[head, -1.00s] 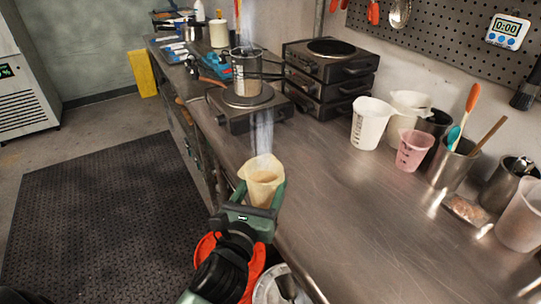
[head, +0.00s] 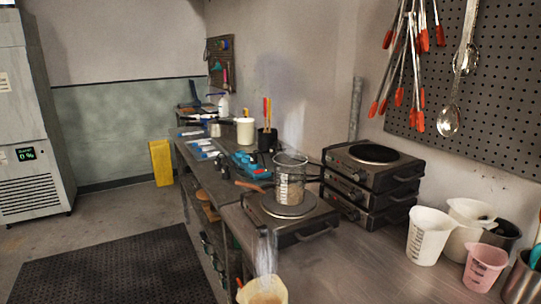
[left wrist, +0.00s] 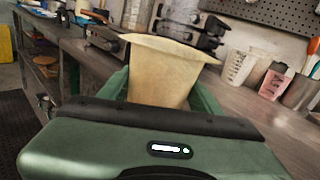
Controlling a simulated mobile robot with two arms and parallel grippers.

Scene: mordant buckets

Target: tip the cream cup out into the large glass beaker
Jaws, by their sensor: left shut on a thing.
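The cream cup (head: 262,291) shows at the bottom edge of the head view, cut off, with steam rising from it. In the left wrist view the cup (left wrist: 165,75) stands roughly upright between the green fingers of my left gripper (left wrist: 160,95), which is shut on it. The large glass beaker (head: 290,180) stands upright on the near hot plate (head: 290,212), beyond the cup and apart from it, with steam above. Its contents are hard to make out. My right gripper is in neither view.
Stacked hot plates (head: 372,185) stand right of the beaker. A white measuring cup (head: 428,237) and a pink cup (head: 485,267) stand at the right. A blue rack (head: 248,163) and a cream jar (head: 245,131) lie beyond. Bare steel counter (head: 365,275) is in front.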

